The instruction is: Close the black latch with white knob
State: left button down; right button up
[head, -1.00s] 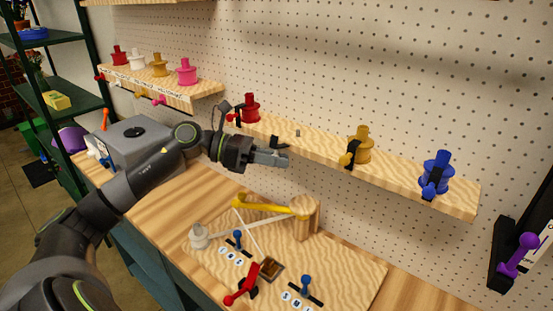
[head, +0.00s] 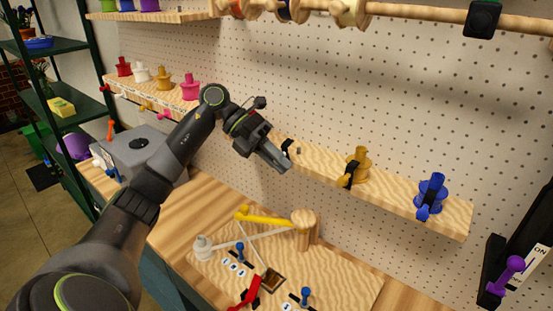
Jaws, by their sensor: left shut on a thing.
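The black latch (head: 288,147) is on the long wooden shelf (head: 399,190), just above the fingertips of my left gripper (head: 286,166), beside a small bare grey peg (head: 298,150). My left gripper is shut at the latch's lower end. Its white knob does not show; the fingers hide that spot. My right gripper is not in view.
A gold spool (head: 358,166) and a blue spool (head: 432,194) with latches stand further right on the shelf. A board with a yellow lever (head: 263,219) and a red handle (head: 246,294) lies below. A rod with spools (head: 345,12) hangs above.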

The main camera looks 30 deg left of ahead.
pick_arm(q)
jog(key=shift+w+r+n+g+p, duration=0.3)
jog(key=shift+n+g+p, duration=0.15)
jog(key=shift+g, duration=0.15)
jog(key=shift+w+r+n+g+p, duration=0.15)
jog(key=shift+r+n+g+p, duration=0.1)
jog(key=shift+n+g+p, duration=0.25)
jog(key=c, duration=1.4)
grip_release()
jog(key=shift+o, duration=0.2)
